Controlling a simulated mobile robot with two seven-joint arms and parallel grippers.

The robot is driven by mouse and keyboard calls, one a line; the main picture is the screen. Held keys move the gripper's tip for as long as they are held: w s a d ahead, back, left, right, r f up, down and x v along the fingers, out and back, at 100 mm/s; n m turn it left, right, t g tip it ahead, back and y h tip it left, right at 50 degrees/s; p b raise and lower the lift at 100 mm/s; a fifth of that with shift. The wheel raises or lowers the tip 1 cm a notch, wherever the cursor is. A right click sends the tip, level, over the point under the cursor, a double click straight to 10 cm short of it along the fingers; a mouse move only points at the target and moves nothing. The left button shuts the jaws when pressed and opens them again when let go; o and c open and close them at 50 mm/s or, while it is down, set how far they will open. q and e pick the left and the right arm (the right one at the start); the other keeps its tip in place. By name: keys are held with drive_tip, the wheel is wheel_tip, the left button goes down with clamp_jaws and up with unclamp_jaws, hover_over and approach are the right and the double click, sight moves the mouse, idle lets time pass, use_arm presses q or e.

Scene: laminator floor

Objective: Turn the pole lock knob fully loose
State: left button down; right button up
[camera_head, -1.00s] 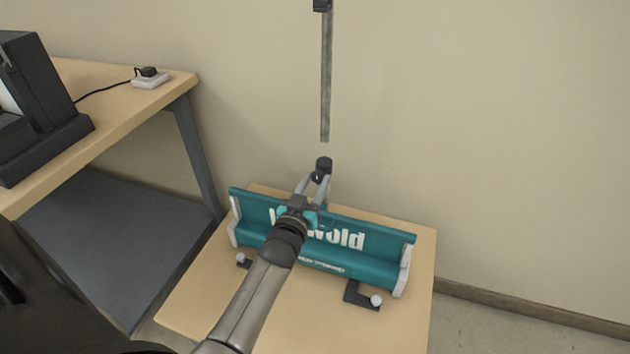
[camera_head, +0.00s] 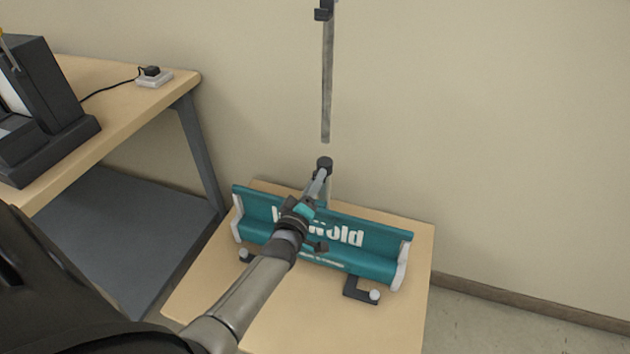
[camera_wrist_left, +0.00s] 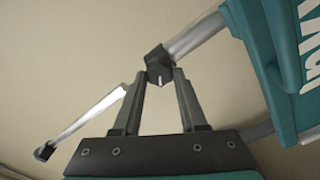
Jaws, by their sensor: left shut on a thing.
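The pole lock knob (camera_wrist_left: 158,76) is dark with a white mark, on the dark collar (camera_head: 324,163) at the top of a grey lower tube (camera_wrist_left: 195,36). My left gripper (camera_head: 319,174) is shut on the knob. In the left wrist view its two fingertips (camera_wrist_left: 161,79) lie on either side of it. In the head view the fingers largely hide the knob. A thin upper pole (camera_head: 327,85) stands above the collar, with a visible gap between them. My right gripper is not in view.
The tube stands behind a teal laminator-like unit (camera_head: 385,257) with white end plates on a small wooden table (camera_head: 275,325). A taller workbench (camera_head: 125,105) at the left bears a black machine (camera_head: 50,90) and a socket (camera_head: 154,77). A wall is close behind.

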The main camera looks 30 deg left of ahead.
use_arm(q)
drive_tip(key=n, duration=0.5)
drive_tip(key=shift+f+b, duration=0.15)
drive_tip(key=shift+b, duration=0.15)
drive_tip(key=shift+n, duration=0.9)
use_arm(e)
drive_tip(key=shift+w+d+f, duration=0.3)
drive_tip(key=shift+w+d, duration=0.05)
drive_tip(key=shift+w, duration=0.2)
use_arm(q)
drive_tip(key=shift+c, duration=2.4)
unclamp_jaws()
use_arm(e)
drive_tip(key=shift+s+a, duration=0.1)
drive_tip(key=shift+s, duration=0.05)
